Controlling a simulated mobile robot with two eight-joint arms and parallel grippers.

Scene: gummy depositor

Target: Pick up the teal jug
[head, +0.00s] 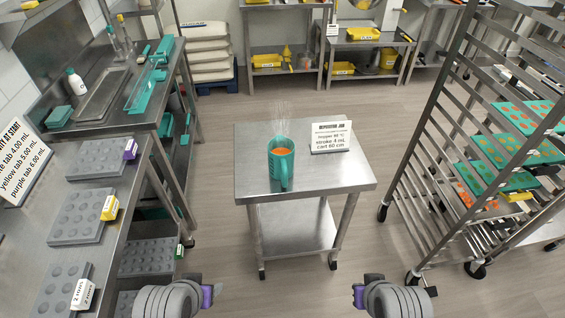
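The teal jug (281,165) stands upright on the small steel table (245,186) in the middle of the head view. It holds something orange, and faint steam rises above it. Its handle faces toward me. My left gripper (212,296) is low in the view, left of centre and short of the table. My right gripper (354,296) is low and right of centre, also short of the table. Both are well apart from the jug. Only small purple parts of their tips show, so I cannot tell how far the fingers are apart.
A sign (331,137) stands on the table just right of the jug. A steel bench with grey moulds (84,215) runs along the left. A tall rack (440,125) with teal trays (505,150) stands at the right. The floor (290,288) before the table is clear.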

